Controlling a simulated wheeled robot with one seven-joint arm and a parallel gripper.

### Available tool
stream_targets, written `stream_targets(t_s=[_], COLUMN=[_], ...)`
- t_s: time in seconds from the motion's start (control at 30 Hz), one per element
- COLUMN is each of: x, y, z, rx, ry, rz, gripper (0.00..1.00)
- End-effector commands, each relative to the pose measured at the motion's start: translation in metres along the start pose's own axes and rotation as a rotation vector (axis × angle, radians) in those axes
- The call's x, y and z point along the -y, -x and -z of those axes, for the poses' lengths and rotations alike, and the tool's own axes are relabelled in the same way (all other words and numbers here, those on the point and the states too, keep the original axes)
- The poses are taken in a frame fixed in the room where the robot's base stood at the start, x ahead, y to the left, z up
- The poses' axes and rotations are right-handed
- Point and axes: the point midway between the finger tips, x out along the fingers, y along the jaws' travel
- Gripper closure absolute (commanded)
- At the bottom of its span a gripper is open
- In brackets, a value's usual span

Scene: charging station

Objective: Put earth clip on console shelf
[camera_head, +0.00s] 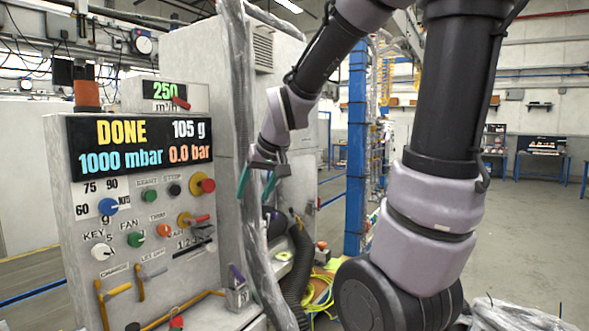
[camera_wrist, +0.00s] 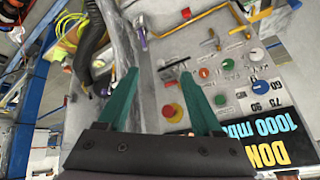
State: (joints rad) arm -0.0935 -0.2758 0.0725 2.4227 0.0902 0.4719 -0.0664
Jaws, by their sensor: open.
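My gripper (camera_head: 257,186) is open and empty, with two green fingers in front of the console's right edge. In the wrist view my gripper (camera_wrist: 159,76) has its fingers spread, with console knobs and a red button behind them. The console shelf (camera_head: 222,313) is the pale ledge along the foot of the panel, below my gripper; it also shows at the top of the wrist view (camera_wrist: 176,42). I cannot make out the earth clip for certain. A yellow-green cable (camera_head: 322,294) lies coiled right of the console; its end is not clear.
The console (camera_head: 150,275) carries knobs, yellow handles and a lit display (camera_head: 140,144). A small grey box with a purple lever (camera_head: 237,274) stands at the shelf's right. A thick black hose (camera_head: 301,268) hangs beside it. A blue post (camera_head: 357,150) stands behind.

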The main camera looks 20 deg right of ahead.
Motion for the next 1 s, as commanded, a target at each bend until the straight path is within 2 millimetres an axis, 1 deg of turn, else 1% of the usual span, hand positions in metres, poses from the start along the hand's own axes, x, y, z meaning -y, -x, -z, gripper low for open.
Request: stream_targets(t_s=[0.03,0.1,0.2,0.3,0.33,0.4,0.5,1.0], x=[-0.007,-0.015,-0.023,-0.029,-0.029,-0.031,-0.032,-0.032], y=[0.027,0.057,0.092,0.117,0.122,0.131,0.137,0.138], z=[-0.005,-0.016,-0.035,-0.052,-0.056,-0.064,-0.070,-0.071], rx=[-0.019,-0.025,-0.033,-0.038,-0.038,-0.039,-0.038,-0.036], ry=[-0.047,-0.107,-0.186,-0.248,-0.261,-0.286,-0.306,-0.309], rz=[-0.001,-0.001,0.004,0.012,0.014,0.018,0.021,0.022], gripper=[0.33,0.33,0.33,0.33,0.33,0.33,0.33,0.33])
